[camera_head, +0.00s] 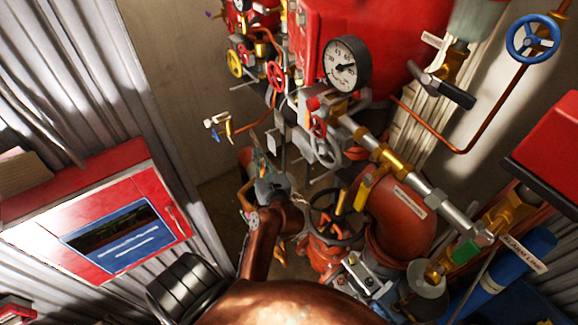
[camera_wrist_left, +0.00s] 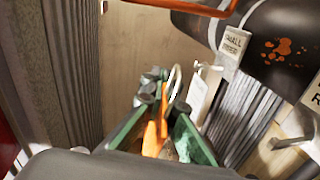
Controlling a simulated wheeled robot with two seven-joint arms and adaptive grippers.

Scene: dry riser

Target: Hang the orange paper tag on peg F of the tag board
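My left gripper (camera_wrist_left: 165,98) shows in the left wrist view with green fingers close together. An orange strip (camera_wrist_left: 154,135), which looks like the orange paper tag, lies between the fingers. A thin pale loop (camera_wrist_left: 174,85) stands up at the fingertips. In the head view my left gripper (camera_head: 260,162) is small and dark, in front of the tan wall; the tag cannot be made out clearly there. Small white and yellow pieces (camera_head: 217,124) hang near the wall, up and left of the gripper. I cannot make out the tag board or peg F. My right gripper is not in view.
A red tank with a pressure gauge (camera_head: 346,64), red handwheels (camera_head: 276,75) and pipes crowd the space right of my gripper. A red cabinet (camera_head: 118,236) stands at left. A white card (camera_wrist_left: 197,98) hangs just right of the fingers. Bare wall (camera_wrist_left: 140,40) lies beyond.

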